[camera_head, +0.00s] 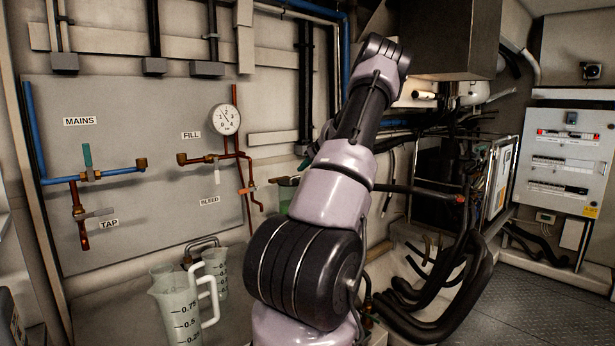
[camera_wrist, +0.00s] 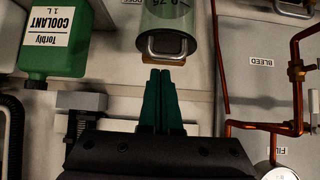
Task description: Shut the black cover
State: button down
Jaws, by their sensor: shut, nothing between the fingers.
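I cannot make out a black cover for certain in either view. In the wrist view my gripper (camera_wrist: 160,73) shows two green fingers, pressed together and empty. Their tips are just below the metal handle of a clear measuring container (camera_wrist: 170,17) in the picture; I cannot tell whether they touch it.
A green coolant bottle (camera_wrist: 58,42) stands left of my fingers, and copper pipes (camera_wrist: 297,75) run at right. In the head view, clear jugs (camera_head: 184,310) stand at lower left, thick black hoses (camera_head: 440,305) hang right of my arm, and a grey electrical panel (camera_head: 545,215) is at far right.

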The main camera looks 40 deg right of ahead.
jog(key=s+f, duration=0.4)
jog(key=s, duration=0.4)
jog(key=shift+s+f, duration=0.25)
jog(key=shift+s, duration=0.05)
